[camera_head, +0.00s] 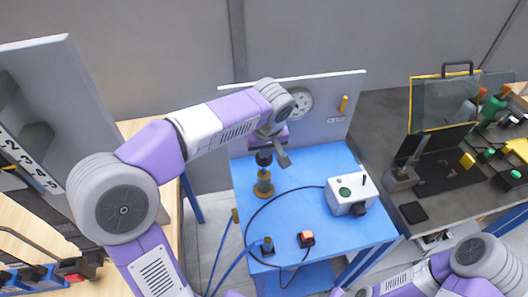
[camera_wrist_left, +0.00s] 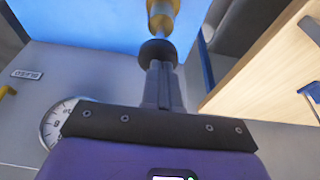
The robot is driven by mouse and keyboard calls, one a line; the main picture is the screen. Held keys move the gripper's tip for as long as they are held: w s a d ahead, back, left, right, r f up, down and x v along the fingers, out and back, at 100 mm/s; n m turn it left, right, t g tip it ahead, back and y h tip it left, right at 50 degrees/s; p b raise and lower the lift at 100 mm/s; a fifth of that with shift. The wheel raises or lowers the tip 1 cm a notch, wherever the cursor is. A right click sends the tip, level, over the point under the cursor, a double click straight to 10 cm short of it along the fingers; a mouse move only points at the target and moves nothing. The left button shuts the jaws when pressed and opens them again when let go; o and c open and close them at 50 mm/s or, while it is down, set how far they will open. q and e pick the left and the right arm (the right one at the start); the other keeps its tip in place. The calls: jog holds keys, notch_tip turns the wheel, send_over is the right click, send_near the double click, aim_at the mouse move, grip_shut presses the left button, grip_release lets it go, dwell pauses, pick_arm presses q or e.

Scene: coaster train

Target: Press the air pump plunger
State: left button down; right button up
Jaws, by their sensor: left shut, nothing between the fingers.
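The air pump (camera_head: 263,186) is a brass cylinder on a round base, standing on the blue table. Its black plunger knob (camera_head: 264,159) is on top. In the left wrist view the knob (camera_wrist_left: 158,51) lies right at the fingertips, with the brass body (camera_wrist_left: 163,14) beyond it. My left gripper (camera_head: 265,150) points down over the pump, shut and empty. Its closed fingers (camera_wrist_left: 160,68) meet the knob in the picture; I cannot tell whether they press on it. My right gripper is out of view; only part of that arm shows at lower right.
The blue table (camera_head: 318,170) also carries a white box with a green button (camera_head: 347,194) and an orange-topped switch (camera_head: 306,239). A black hose curves across it. A panel with a gauge (camera_head: 299,103) stands behind. A dark workbench (camera_head: 385,110) is at right.

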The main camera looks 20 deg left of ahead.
pick_arm(q)
jog(key=p+v, duration=0.2)
jog(key=v, duration=0.6)
jog(key=shift+r, duration=0.25)
jog(key=r+p, duration=0.1)
jog(key=p, duration=0.1)
jog(key=r+p, duration=0.1)
jog(key=r, duration=0.1)
jog(key=r+p, duration=0.2)
jog(key=shift+w+d+r+p, duration=0.1)
jog(key=shift+w+p, duration=0.15)
jog(key=shift+p, duration=0.05)
dwell(0.4)
jog(key=b+x, duration=0.1)
jog(key=x, duration=0.3)
jog(key=b+x, duration=0.1)
jog(key=x, duration=0.3)
jog(key=b+x, duration=0.1)
jog(key=x, duration=0.4)
jog(key=shift+s+d, duration=0.25)
jog(key=shift+s, duration=0.15)
jog(key=shift+f, duration=0.65)
